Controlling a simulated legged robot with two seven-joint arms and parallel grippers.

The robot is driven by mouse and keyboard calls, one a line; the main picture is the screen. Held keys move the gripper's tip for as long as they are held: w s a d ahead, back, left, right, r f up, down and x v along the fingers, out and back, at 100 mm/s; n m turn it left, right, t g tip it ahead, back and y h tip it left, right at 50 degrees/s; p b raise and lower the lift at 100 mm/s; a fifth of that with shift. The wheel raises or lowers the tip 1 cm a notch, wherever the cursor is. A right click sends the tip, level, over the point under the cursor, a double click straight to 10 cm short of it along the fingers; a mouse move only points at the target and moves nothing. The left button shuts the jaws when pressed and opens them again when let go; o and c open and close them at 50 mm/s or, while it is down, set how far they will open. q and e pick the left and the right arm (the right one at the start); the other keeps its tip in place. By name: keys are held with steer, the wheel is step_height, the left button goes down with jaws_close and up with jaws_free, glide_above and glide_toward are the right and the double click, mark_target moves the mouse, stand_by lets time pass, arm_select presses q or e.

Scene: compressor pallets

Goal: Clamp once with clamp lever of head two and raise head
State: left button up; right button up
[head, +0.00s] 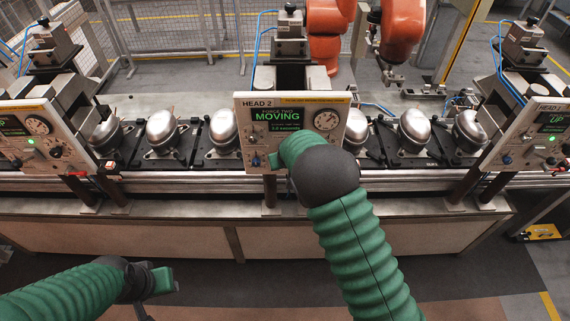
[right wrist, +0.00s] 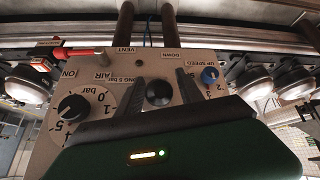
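The head two panel (head: 243,127) faces me in the middle of the head view, and its green screen (head: 277,118) reads "MOVING". My right arm reaches to its lower part and hides some of it. The right wrist view shows the panel (right wrist: 185,118) upside down. There my right gripper (right wrist: 159,76) is open, its two dark fingers on either side of a round black knob (right wrist: 158,93), perhaps the clamp lever's end, with small gaps. A red lever (right wrist: 80,53) sits apart at the left. My left gripper (head: 158,284) hangs low, far from the panel; its opening is unclear.
The panel also carries a black knob (right wrist: 72,108) and a blue knob (right wrist: 209,75). Silver compressors (head: 163,130) stand along the conveyor, whose rails (head: 225,186) run in front. Other heads stand left (head: 35,139) and right (head: 537,128). Orange robots (head: 400,30) stand behind.

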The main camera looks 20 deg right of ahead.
steer(key=shift+o, duration=0.2)
steer(key=shift+f, duration=0.15)
steer(key=shift+s, duration=0.1)
steer(key=shift+s+r, duration=0.2)
steer(key=shift+r, duration=0.15)
steer(key=b+v, duration=0.4)
steer(key=v, duration=1.1)
steer(key=shift+r, duration=0.4)
